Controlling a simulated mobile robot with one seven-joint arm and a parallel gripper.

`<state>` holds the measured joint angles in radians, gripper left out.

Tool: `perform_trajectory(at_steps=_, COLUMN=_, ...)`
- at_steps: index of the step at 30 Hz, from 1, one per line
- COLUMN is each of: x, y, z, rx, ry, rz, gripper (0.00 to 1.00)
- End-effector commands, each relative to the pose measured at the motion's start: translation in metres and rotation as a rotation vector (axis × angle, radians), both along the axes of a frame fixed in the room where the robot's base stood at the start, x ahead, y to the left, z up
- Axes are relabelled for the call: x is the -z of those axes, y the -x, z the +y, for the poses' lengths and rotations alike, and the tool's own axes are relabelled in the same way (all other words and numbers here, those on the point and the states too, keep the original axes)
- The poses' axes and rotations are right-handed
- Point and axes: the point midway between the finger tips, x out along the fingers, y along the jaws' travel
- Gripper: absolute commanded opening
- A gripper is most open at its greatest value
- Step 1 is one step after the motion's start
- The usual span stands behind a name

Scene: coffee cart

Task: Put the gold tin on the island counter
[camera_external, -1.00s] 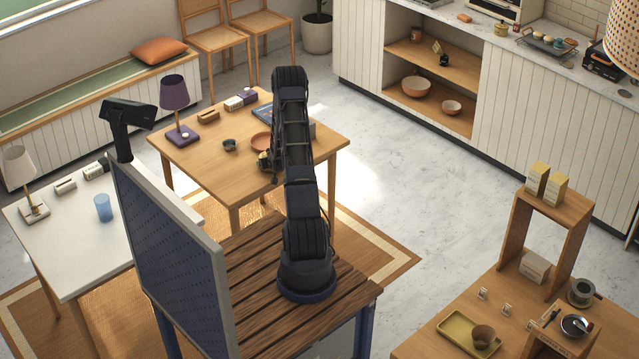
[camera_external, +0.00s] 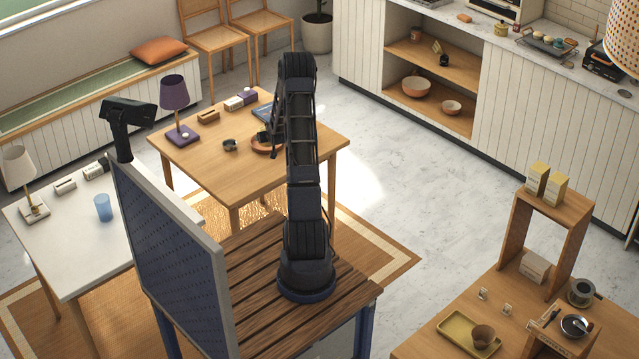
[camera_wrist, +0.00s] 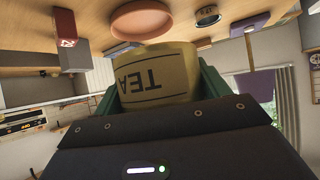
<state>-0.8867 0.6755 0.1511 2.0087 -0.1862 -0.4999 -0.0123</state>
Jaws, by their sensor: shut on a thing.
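The gold tin (camera_wrist: 158,72), marked TEA, sits between the green fingers of my gripper (camera_wrist: 157,80) in the wrist view, which shows the scene upside down. My gripper is shut on it. In the outside view my gripper (camera_external: 267,137) hangs over the wooden table, in front of the terracotta plate (camera_external: 259,150); the tin is hard to make out there. The plate also shows beyond the tin in the wrist view (camera_wrist: 142,18). A white-panelled counter (camera_external: 560,42) with a pale stone top runs along the back right; I cannot tell whether it is the island counter.
The wooden table (camera_external: 205,155) also bears a purple lamp (camera_external: 175,100), a dark cup (camera_external: 230,145) and small boxes. The slatted bench (camera_external: 245,250) is under my arm. A wooden cart (camera_external: 425,335) stands at lower right. Open floor (camera_external: 420,170) lies between table and counter.

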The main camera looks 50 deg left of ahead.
Motion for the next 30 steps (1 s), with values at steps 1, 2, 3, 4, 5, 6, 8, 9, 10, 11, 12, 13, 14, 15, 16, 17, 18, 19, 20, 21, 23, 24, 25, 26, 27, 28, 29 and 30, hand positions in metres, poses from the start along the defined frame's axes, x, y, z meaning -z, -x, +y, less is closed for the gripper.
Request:
perform_trajectory(at_steps=1, x=-0.013, y=-0.001, z=0.0, rx=0.001, ry=-0.003, rz=-0.002, gripper=0.04)
perform_trajectory(at_steps=2, x=-0.019, y=-0.001, z=0.0, rx=0.002, ry=-0.004, rz=-0.003, gripper=0.04)
perform_trajectory(at_steps=3, x=-0.026, y=-0.002, z=0.0, rx=0.002, ry=-0.004, rz=-0.003, gripper=0.04)
perform_trajectory(at_steps=4, x=-0.031, y=-0.001, z=0.0, rx=0.002, ry=-0.003, rz=-0.003, gripper=0.04)
perform_trajectory(at_steps=5, x=-0.036, y=-0.001, z=0.0, rx=0.002, ry=-0.003, rz=-0.003, gripper=0.04)
perform_trajectory(at_steps=6, x=-0.042, y=-0.001, z=0.0, rx=0.001, ry=-0.003, rz=-0.002, gripper=0.04)
perform_trajectory(at_steps=8, x=-0.049, y=0.0, z=0.0, rx=0.001, ry=-0.003, rz=-0.002, gripper=0.03)
perform_trajectory(at_steps=9, x=-0.053, y=-0.001, z=0.0, rx=0.0, ry=-0.003, rz=-0.001, gripper=0.03)
perform_trajectory(at_steps=10, x=-0.056, y=-0.001, z=0.0, rx=0.001, ry=-0.003, rz=-0.002, gripper=0.03)
perform_trajectory(at_steps=11, x=-0.058, y=-0.001, z=0.0, rx=0.001, ry=-0.003, rz=-0.002, gripper=0.03)
perform_trajectory(at_steps=12, x=-0.061, y=-0.001, z=0.0, rx=0.001, ry=-0.002, rz=-0.001, gripper=0.03)
perform_trajectory(at_steps=13, x=-0.063, y=-0.001, z=0.0, rx=0.001, ry=-0.002, rz=-0.001, gripper=0.03)
perform_trajectory(at_steps=14, x=-0.064, y=-0.001, z=0.0, rx=0.001, ry=-0.002, rz=-0.001, gripper=0.03)
perform_trajectory(at_steps=15, x=-0.065, y=-0.001, z=0.0, rx=0.001, ry=-0.001, rz=-0.001, gripper=0.03)
perform_trajectory(at_steps=16, x=-0.066, y=-0.001, z=0.0, rx=0.001, ry=-0.001, rz=-0.001, gripper=0.03)
perform_trajectory(at_steps=17, x=-0.067, y=-0.001, z=0.0, rx=0.001, ry=-0.001, rz=-0.001, gripper=0.03)
perform_trajectory(at_steps=18, x=-0.067, y=-0.001, z=0.0, rx=0.001, ry=-0.001, rz=-0.001, gripper=0.03)
perform_trajectory(at_steps=19, x=-0.067, y=-0.001, z=0.0, rx=0.001, ry=-0.001, rz=-0.001, gripper=0.03)
perform_trajectory(at_steps=20, x=-0.067, y=-0.001, z=0.0, rx=0.001, ry=-0.001, rz=-0.001, gripper=0.03)
perform_trajectory(at_steps=21, x=-0.067, y=-0.001, z=0.0, rx=0.001, ry=-0.001, rz=-0.001, gripper=0.03)
perform_trajectory(at_steps=23, x=-0.068, y=-0.003, z=-0.001, rx=0.003, ry=-0.001, rz=-0.001, gripper=0.03)
perform_trajectory(at_steps=24, x=-0.069, y=-0.005, z=-0.002, rx=0.006, ry=-0.001, rz=-0.001, gripper=0.03)
perform_trajectory(at_steps=25, x=-0.069, y=-0.008, z=-0.003, rx=0.009, ry=-0.002, rz=-0.001, gripper=0.03)
perform_trajectory(at_steps=26, x=-0.071, y=-0.011, z=-0.005, rx=0.012, ry=-0.002, rz=-0.001, gripper=0.03)
perform_trajectory(at_steps=27, x=-0.073, y=-0.016, z=-0.007, rx=0.019, ry=-0.002, rz=0.0, gripper=0.03)
perform_trajectory(at_steps=28, x=-0.074, y=-0.022, z=-0.01, rx=0.024, ry=-0.002, rz=-0.001, gripper=0.03)
perform_trajectory(at_steps=29, x=-0.076, y=-0.028, z=-0.013, rx=0.032, ry=-0.002, rz=-0.001, gripper=0.03)
perform_trajectory(at_steps=30, x=-0.079, y=-0.037, z=-0.017, rx=0.04, ry=-0.002, rz=0.0, gripper=0.03)
